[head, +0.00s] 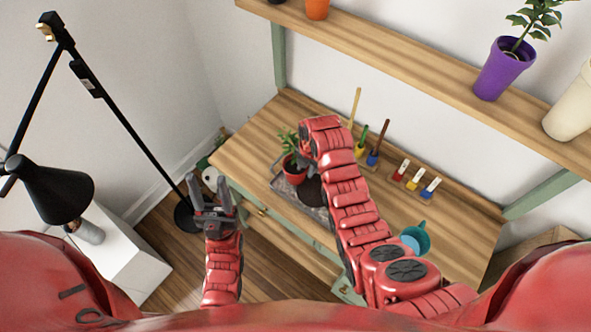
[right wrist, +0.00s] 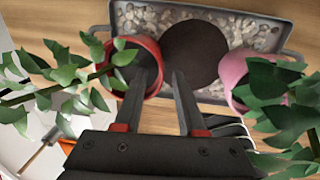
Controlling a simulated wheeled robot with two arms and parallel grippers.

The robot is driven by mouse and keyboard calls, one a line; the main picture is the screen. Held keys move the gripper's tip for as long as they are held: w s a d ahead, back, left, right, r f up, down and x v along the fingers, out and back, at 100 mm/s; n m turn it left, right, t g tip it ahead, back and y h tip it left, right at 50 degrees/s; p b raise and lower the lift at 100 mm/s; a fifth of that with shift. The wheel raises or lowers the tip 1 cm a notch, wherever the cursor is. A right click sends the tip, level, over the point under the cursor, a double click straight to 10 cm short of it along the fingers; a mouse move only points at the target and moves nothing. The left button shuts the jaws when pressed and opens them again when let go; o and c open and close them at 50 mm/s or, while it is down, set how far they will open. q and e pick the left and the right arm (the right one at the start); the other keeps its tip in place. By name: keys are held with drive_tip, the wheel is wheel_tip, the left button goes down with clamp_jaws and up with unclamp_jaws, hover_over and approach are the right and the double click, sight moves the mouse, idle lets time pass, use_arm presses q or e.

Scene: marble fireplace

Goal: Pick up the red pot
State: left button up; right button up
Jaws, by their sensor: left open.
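The red pot (head: 294,168) with a leafy green plant stands at the left part of a grey tray (head: 283,187). In the right wrist view the red pot (right wrist: 157,62) is at the upper left, its rim and dark inside showing. My right gripper (right wrist: 162,76) is open at the pot's right rim. Its left finger overlaps the pot's opening and its right finger is just outside the rim; I cannot tell whether either touches. My left gripper (head: 212,190) is open and empty, in front of the table's left end.
A pink pot (right wrist: 236,75) with a plant is right of my right gripper. A dark disc (right wrist: 196,52) lies on the tray's pebbles. Brushes, paint jars (head: 414,181) and a teal cup (head: 420,236) occupy the table. A black lamp (head: 60,190) stands at left.

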drive_tip(key=shift+f, duration=0.15)
clamp_jaws()
idle(1.4)
